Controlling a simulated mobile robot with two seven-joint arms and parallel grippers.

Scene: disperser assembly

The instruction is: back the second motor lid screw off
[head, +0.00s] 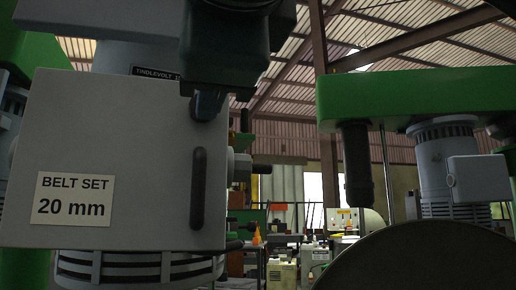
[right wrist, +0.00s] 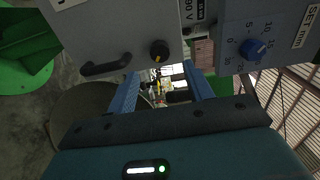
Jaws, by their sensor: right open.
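A large grey box (head: 110,150) marked "BELT SET 20 mm" fills the left of the head view, with a black handle (head: 197,188) on its face. A grey hex fitting (head: 240,167) with a dark tip sticks out from its right side; I cannot tell whether it is the motor lid screw. A dark teal gripper (head: 207,104) hangs at the top in front of the box, seemingly my right one. In the right wrist view my right gripper (right wrist: 162,76) is open, its blue fingers apart, nothing clearly between them. My left gripper is not in view.
In the right wrist view a grey panel (right wrist: 115,35) with a black knob (right wrist: 159,51) and a dial with a blue knob (right wrist: 254,47) lie close beyond the fingers. A second motor (head: 445,165) stands under a green arm (head: 420,95) at right. A dark rounded shape fills the bottom right.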

